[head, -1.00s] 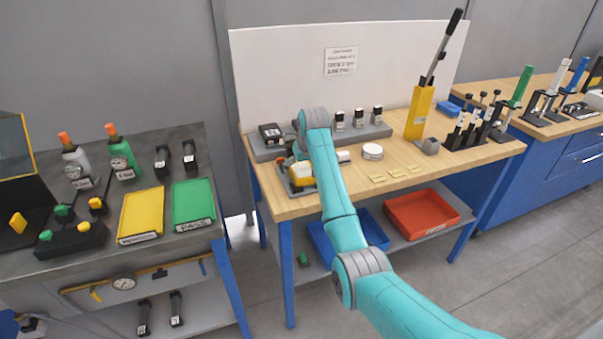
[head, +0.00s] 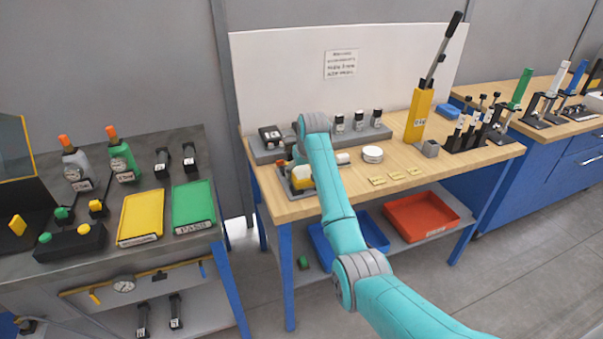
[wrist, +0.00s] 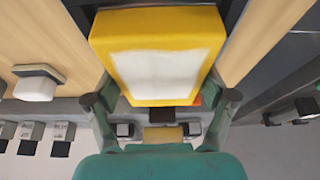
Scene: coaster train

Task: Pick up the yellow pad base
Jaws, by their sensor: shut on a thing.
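The yellow pad base (wrist: 158,20) fills the upper middle of the wrist view, with a white pad set in its face. My gripper (wrist: 161,98) has one finger on each side of it and is shut on it. In the head view the yellow pad base (head: 302,185) shows at the left end of the wooden bench, tilted, close to a dark grey tray. My arm covers part of it there and hides the fingers.
A grey rack (head: 265,152) stands behind, along the white back panel. A round white tin (head: 372,154) and several small yellow tags lie to the right. A tall yellow lever press (head: 420,113) stands farther right. The bench's front edge is close.

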